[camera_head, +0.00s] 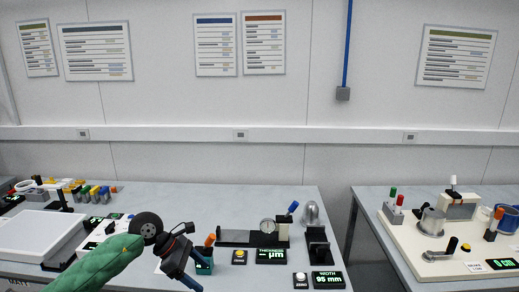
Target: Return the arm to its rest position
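My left arm, in a green sleeve (105,262), comes in from the lower left over the near part of the left table. A round black joint shows at its upper end. No held thing can be made out. My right gripper is not in view.
A dial gauge (267,227) on a black stand, a thickness display (271,256) and a width display (327,279) stand right of the gripper. A white tray (68,225) is at left. A gap separates the right table (372,208), which carries a cream board with fixtures.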

